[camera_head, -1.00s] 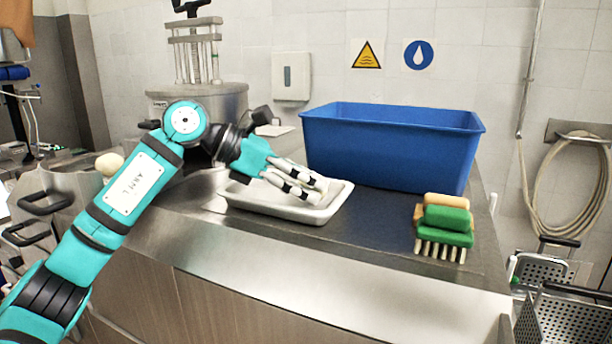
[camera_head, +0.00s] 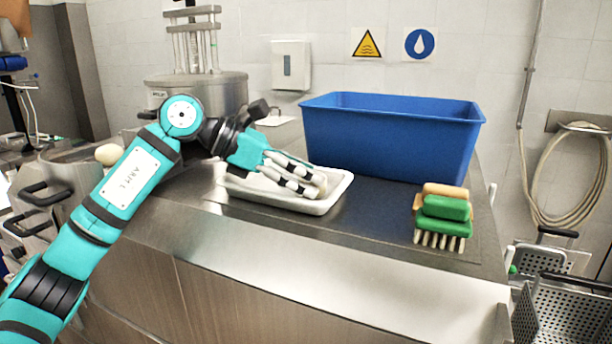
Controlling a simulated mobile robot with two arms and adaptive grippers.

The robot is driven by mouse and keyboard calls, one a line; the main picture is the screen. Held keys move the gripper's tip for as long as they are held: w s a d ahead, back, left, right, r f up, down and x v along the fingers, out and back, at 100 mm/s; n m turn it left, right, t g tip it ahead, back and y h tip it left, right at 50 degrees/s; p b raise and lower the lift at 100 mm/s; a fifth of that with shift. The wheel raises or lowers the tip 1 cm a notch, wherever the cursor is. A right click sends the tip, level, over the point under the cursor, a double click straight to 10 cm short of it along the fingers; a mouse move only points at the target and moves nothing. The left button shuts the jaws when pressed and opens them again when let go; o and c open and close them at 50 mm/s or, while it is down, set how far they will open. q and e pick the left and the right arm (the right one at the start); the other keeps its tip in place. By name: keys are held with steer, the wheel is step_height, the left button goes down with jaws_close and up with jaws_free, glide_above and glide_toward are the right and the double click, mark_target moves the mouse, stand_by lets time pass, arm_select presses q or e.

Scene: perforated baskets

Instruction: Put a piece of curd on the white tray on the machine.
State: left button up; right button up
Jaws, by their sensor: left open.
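The white tray (camera_head: 335,200) lies on the steel top of the machine, left of the blue tub. My left gripper (camera_head: 312,185) is over the tray, coming in from the left, with its fingers slanting down to the right. Its jaws are open. A small pale lump (camera_head: 320,182), which looks like a piece of curd, shows at the fingertips in the tray; the fingers partly hide it, and I cannot tell whether they touch it. Another pale, rounded lump (camera_head: 108,155) shows at the far left behind my arm. My right gripper is not in view.
A large blue tub (camera_head: 390,138) stands behind and to the right of the tray. Stacked brushes (camera_head: 443,218), green and tan, lie at the right end of the counter. A steel vat (camera_head: 195,92) stands behind my arm. Perforated baskets (camera_head: 570,315) are at the lower right.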

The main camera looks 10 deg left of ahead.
arm_select(q)
steer(key=b+v, duration=0.2)
steer(key=v, duration=0.9)
steer(key=shift+a+b, duration=0.2)
steer(key=shift+b, duration=0.1)
steer(key=shift+a, duration=0.1)
steer(key=shift+s+f, duration=0.1)
